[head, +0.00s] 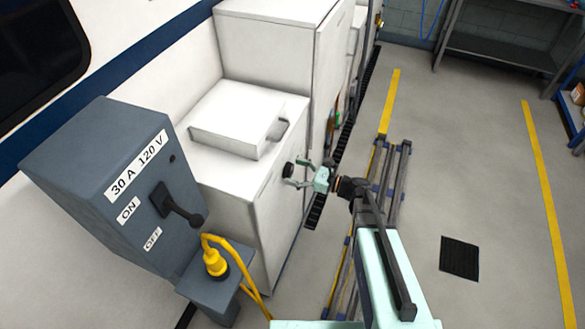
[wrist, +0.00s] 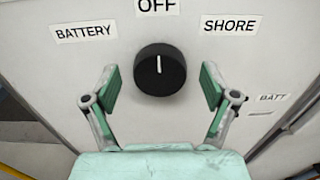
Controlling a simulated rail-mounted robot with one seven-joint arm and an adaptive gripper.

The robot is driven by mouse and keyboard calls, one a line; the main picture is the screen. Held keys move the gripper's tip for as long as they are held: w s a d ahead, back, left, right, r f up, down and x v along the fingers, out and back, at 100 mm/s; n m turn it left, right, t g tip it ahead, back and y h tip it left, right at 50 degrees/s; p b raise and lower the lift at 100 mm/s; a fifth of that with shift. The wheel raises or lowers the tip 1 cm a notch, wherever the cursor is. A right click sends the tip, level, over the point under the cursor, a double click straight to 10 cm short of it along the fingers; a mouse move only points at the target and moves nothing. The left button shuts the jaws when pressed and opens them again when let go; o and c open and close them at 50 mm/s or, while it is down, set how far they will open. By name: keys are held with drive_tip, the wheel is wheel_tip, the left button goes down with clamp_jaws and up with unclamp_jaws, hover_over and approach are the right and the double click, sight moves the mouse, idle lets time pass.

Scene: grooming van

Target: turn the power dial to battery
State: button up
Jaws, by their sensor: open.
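The power dial (wrist: 160,78) is a round black knob with a white pointer mark on a white panel. In the wrist view its mark points straight up at the OFF label (wrist: 157,6). The BATTERY label (wrist: 83,31) is at upper left and the SHORE label (wrist: 231,25) at upper right. In the head view the dial (head: 288,170) shows on the front of a white cabinet. My gripper (wrist: 158,90) is open, with one green-padded finger on each side of the dial and a gap to it on both sides. The head view also shows my gripper (head: 295,173) at the dial.
A grey power box (head: 110,190) with a black lever stands at the left, with a yellow plug and cable (head: 214,260) below it. A white lidded box (head: 235,120) sits on the cabinet (head: 235,195). The floor (head: 450,180) to the right is mostly clear.

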drive_tip(key=shift+w+a, duration=0.15)
drive_tip(key=shift+a, duration=0.3)
drive_tip(key=c, duration=1.1)
drive_tip(key=shift+c, duration=0.2)
